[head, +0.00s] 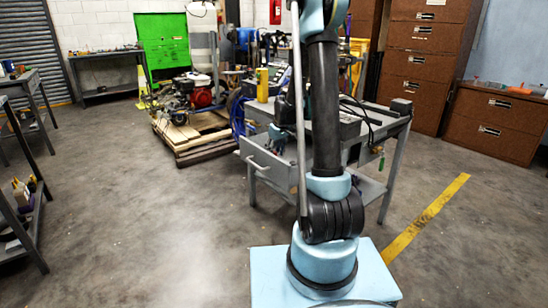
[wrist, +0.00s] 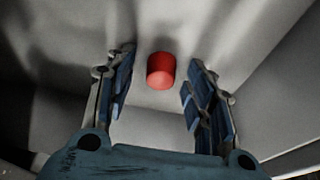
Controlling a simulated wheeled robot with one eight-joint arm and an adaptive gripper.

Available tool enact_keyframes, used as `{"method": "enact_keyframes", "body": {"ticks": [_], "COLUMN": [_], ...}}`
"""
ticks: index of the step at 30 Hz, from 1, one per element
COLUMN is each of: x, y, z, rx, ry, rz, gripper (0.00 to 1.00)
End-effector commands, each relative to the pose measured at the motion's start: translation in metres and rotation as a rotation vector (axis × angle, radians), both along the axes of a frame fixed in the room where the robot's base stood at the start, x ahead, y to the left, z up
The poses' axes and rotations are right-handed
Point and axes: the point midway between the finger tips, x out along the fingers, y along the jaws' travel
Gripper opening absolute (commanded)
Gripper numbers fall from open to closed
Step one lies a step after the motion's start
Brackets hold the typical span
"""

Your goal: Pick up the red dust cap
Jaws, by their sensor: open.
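The red dust cap (wrist: 161,71) is a small red cylinder on a light grey surface in the wrist view, a little above the middle of the picture. My gripper (wrist: 158,88) is open, with one blue-padded finger to the left of the cap and one to the right. There is clear space between each finger and the cap. The cap appears just beyond the fingertips, and I cannot tell the exact distance. In the head view the cap is not visible; my arm stands in front of the grey cart (head: 272,165).
Light walls or panels rise around the surface in the wrist view. The cart carries tools and a yellow can (head: 262,84). A machine on a wooden pallet (head: 205,150) stands behind it at left. Brown drawer cabinets (head: 418,65) stand at right. The floor at front left is open.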

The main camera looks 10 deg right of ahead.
Motion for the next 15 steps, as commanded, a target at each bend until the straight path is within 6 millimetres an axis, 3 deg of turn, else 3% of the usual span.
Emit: {"method": "enact_keyframes", "body": {"ticks": [2,9,15], "x": [0.0000,-0.0001,-0.0001], "y": [0.0000,0.0000,-0.0001], "z": [0.0001,0.0003,0.0003], "rx": [0.000,0.000,0.000], "ry": [0.000,0.000,0.000], "rz": [0.000,0.000,0.000], "gripper": [0.49,0.16,0.16]}}
